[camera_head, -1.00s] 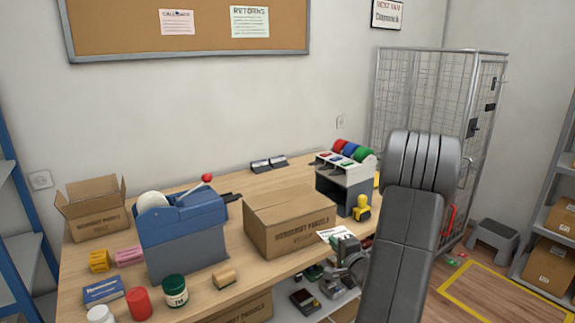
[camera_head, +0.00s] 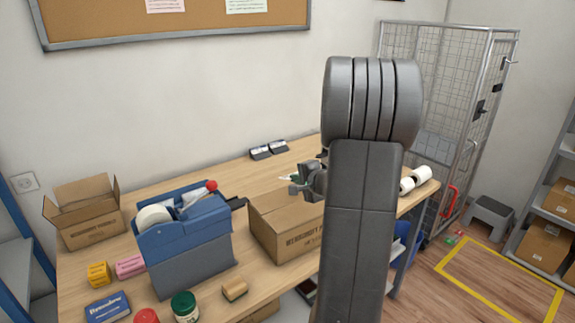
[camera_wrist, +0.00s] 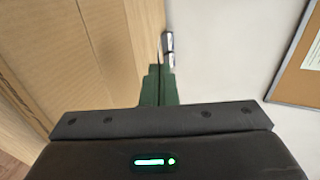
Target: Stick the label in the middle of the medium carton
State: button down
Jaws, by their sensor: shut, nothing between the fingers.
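The medium carton (camera_head: 283,228) is a closed brown box with dark print on its front, in the middle of the counter. My arm hides its right side. My gripper (camera_head: 290,179) is over the carton's far top area, and a small white sliver shows at its fingertips. I cannot tell whether this is the label; no printed label face shows. In the wrist view the green fingers (camera_wrist: 158,86) are shut together, with brown carton top (camera_wrist: 95,45) to their left. Whether they touch the carton is unclear.
A blue tape machine (camera_head: 188,240) with a red knob stands left of the carton. An open carton (camera_head: 86,212) is farther left. Small boxes and jars line the front left. White rolls (camera_head: 414,179) lie right of my arm.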

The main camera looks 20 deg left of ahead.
jog(key=b, duration=0.6)
send_over(296, 211)
notch_tip(296, 211, down, 7)
jog(key=shift+r, duration=0.2)
notch_tip(296, 211, down, 2)
jog(key=shift+b, duration=1.2)
jog(key=c, duration=2.2)
grip_release()
jog(key=c, duration=1.6)
grip_release()
jog(key=shift+c, duration=0.2)
jog(key=shift+r, duration=0.1)
jog(key=shift+v, duration=2.75)
